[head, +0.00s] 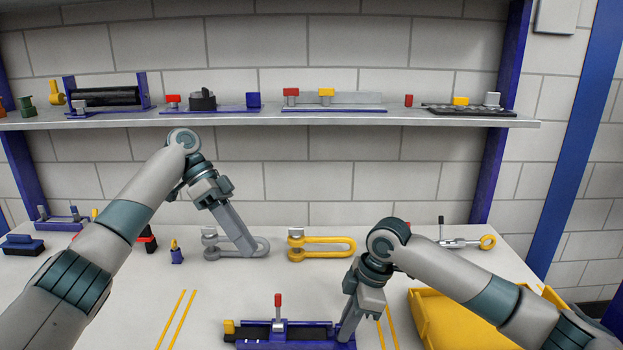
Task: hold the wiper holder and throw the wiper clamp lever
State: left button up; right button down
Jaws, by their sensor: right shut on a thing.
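The wiper holder (307,345) is a long blue bar with a black strip on top, at the front middle of the table in the head view. Its clamp lever (278,301) has a red grip on a grey stem and stands upright near the holder's middle. My left gripper (249,252) is off the holder, further back, in front of a grey shackle. Its fingers overlap, so their gap is not visible.
A yellow shackle (330,247) and the grey shackle (222,249) lie behind the holder. A yellow bin (440,325) stands at right, under my right arm. Yellow lines (171,320) mark the table. A shelf (230,118) with several fixtures spans the back.

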pick_arm(q)
jog(key=shift+r, duration=1.7)
pick_arm(e)
jog(key=c, duration=1.8)
grip_release()
jog(key=shift+o, duration=0.2)
jog(key=shift+r, duration=0.15)
jog(key=v, duration=1.1)
jog(key=shift+r, duration=0.35)
jog(key=shift+d, duration=0.1)
